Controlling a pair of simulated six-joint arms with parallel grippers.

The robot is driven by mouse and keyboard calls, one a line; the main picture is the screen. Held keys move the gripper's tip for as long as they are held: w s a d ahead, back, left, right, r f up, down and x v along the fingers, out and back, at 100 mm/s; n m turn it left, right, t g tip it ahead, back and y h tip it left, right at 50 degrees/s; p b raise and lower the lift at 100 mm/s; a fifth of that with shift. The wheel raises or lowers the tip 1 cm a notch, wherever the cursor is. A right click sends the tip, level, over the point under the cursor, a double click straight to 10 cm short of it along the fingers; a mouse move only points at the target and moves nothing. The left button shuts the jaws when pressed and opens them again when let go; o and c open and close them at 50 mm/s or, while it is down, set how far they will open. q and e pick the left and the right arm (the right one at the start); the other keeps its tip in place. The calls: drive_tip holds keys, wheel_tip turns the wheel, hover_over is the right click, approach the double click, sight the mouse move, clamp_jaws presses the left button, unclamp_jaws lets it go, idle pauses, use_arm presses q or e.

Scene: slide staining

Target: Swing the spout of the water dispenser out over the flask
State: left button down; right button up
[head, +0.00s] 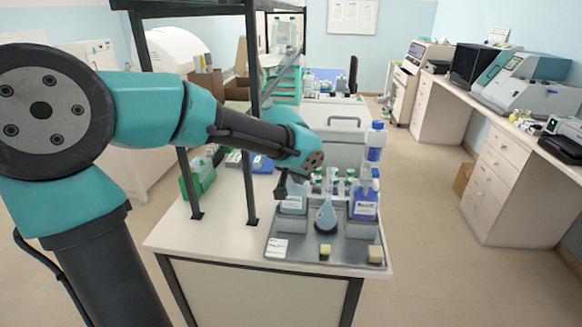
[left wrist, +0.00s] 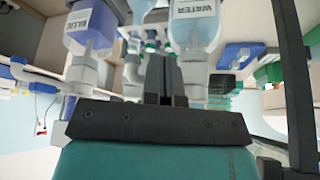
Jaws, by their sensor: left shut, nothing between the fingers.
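The water dispenser (head: 293,203) is a clear bottle with pale blue liquid and a label, at the left of the grey tray. The left wrist view, which is upside down, shows its WATER label (left wrist: 195,12) and its pale neck. I cannot make out its spout. The flask (head: 326,217), with pale blue liquid, stands just right of it on the tray; part of it shows in the left wrist view (left wrist: 145,8). My left gripper (head: 281,190) is shut and empty, beside the top of the water dispenser; contact is unclear. Its fingers (left wrist: 163,75) are together. My right gripper is out of view.
A dark blue dispenser (head: 364,203) stands right of the flask; its spout (left wrist: 32,78) points sideways. Small bottles stand behind. The tray (head: 309,258) has a white card (head: 277,247) and yellowish blocks (head: 375,254) in front. Dark frame posts (head: 250,150) rise at left.

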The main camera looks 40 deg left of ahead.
use_arm(q)
drive_tip(key=shift+w, duration=0.1)
idle(0.3)
drive_tip(key=shift+w+d, duration=0.6)
drive_tip(key=shift+w, duration=0.35)
drive_tip(key=shift+w+d, duration=0.15)
drive_tip(key=shift+w, duration=0.4)
drive_tip(key=shift+w+d, duration=0.15)
drive_tip(key=shift+w, duration=0.5)
drive_tip(key=shift+w+d, duration=0.1)
drive_tip(key=shift+w, duration=1)
